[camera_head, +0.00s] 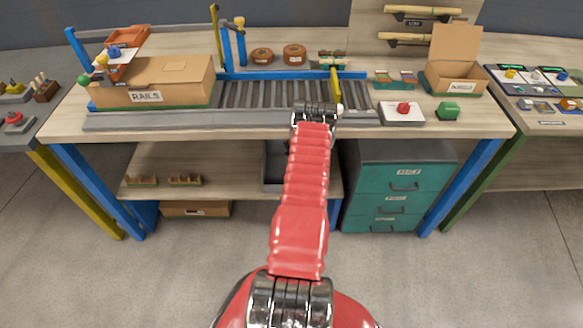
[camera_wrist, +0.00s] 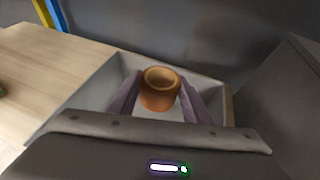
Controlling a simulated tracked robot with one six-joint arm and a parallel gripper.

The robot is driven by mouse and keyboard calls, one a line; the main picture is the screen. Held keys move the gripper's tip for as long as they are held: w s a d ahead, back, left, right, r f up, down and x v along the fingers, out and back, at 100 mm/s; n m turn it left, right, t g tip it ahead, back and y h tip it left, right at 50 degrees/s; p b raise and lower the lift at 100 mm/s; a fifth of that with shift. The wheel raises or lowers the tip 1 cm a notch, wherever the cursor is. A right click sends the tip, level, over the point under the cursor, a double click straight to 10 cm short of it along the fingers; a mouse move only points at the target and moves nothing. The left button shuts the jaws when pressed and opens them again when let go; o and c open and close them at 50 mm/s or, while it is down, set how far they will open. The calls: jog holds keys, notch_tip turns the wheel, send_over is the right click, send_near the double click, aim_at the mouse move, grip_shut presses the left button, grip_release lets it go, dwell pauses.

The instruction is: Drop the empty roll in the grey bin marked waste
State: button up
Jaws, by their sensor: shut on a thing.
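In the wrist view my gripper (camera_wrist: 161,90) is shut on a small orange-brown hollow roll (camera_wrist: 160,101), one purple-grey finger on each side of it. The roll's open end faces the camera and looks empty. Behind and below the roll is an open grey bin (camera_wrist: 88,92) with pale walls, and the roll appears over its opening. In the head view a grey bin (camera_head: 271,168) stands on the lower shelf, partly hidden by my red arm. My gripper and the roll are hidden there. No waste label is readable.
The lower shelf (camera_head: 235,158) has bare wood left of the bin. A teal drawer cabinet (camera_head: 395,205) stands to its right. Above are the workbench edge (camera_head: 180,133) and a roller conveyor (camera_head: 265,95). A box marked rails (camera_head: 180,92) and a red button box (camera_head: 402,116) sit on top.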

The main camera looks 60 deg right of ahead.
jog(key=shift+f, duration=1.05)
jog(key=o, duration=1.1)
jog(key=v, duration=1.3)
jog(key=shift+s+a, duration=0.25)
jog(key=shift+a, duration=0.05)
jog(key=shift+r, duration=0.1)
